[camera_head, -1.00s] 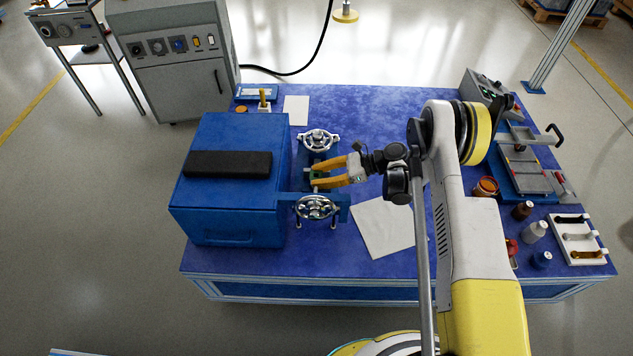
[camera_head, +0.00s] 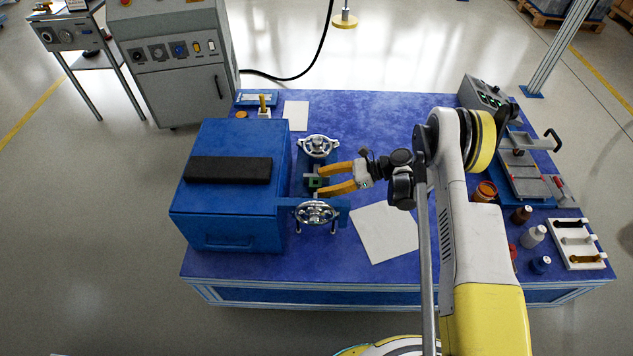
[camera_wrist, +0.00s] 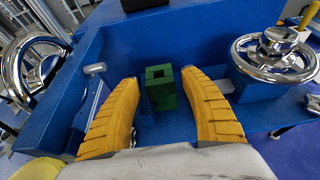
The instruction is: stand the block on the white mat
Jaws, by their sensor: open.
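The block looks to be the small green piece (camera_wrist: 161,88) with a dark square opening in its top. It stands in the blue fixture between two chrome handwheels, and also shows in the head view (camera_head: 316,182). My gripper (camera_head: 320,181) is open, its yellow fingers pointing left toward the block. In the wrist view the fingers (camera_wrist: 170,105) lie left and right of the block, with gaps on both sides. The white mat (camera_head: 384,232) lies flat and bare on the blue table, right of the fixture and nearer the front.
The chrome handwheels (camera_head: 318,146) and (camera_head: 316,212) stand close on both sides of the gripper. A large blue box (camera_head: 232,215) with a black pad (camera_head: 228,170) is to the left. Bottles and a white tool rack (camera_head: 577,243) stand at the right. The table's back middle is clear.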

